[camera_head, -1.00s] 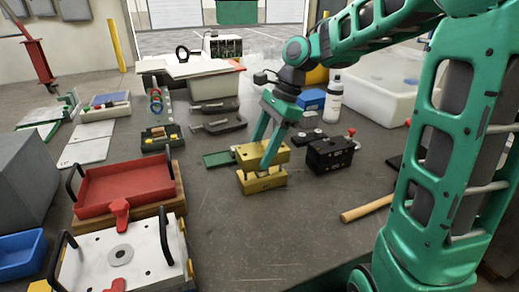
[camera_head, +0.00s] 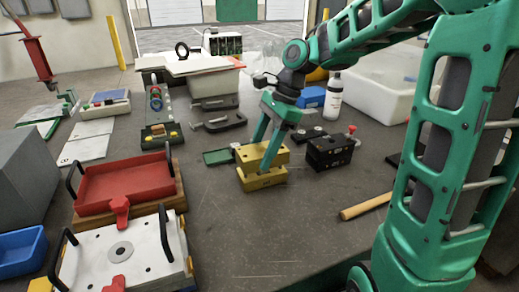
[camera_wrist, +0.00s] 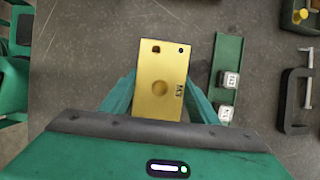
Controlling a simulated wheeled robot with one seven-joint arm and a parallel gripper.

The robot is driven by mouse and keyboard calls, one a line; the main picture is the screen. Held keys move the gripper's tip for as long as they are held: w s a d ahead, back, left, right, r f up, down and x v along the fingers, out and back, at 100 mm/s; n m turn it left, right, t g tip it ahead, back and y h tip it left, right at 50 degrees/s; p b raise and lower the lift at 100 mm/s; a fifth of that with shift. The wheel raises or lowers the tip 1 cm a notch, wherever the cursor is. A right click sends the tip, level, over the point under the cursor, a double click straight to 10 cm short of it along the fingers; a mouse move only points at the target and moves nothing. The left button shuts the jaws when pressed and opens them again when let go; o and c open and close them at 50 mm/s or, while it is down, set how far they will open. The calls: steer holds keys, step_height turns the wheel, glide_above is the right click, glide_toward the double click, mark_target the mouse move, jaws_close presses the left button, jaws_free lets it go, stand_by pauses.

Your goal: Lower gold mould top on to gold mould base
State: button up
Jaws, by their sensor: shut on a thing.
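The gold mould top (camera_head: 250,155) is a gold block directly above the gold mould base (camera_head: 264,181) in the head view. The two are very close together; I cannot tell whether they fully touch. My gripper (camera_head: 266,148) is shut on the gold mould top, reaching down from above right. Its fingers also show on both sides of the block in the wrist view (camera_wrist: 158,92).
A black mould block (camera_head: 330,153) stands just right of the gold one. A green tray (camera_head: 218,157) lies to its left, with small labelled pieces (camera_wrist: 230,80) in the wrist view. Clamps (camera_head: 225,122) lie behind. A wooden handle (camera_head: 366,206) lies at front right. Bare table lies in front.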

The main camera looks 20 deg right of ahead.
steer(key=shift+f, duration=0.85)
stand_by(0.6)
steer(key=o, duration=1.8)
steer(key=v, duration=1)
steer(key=shift+w+d+r, duration=0.1)
steer(key=shift+r, duration=0.25)
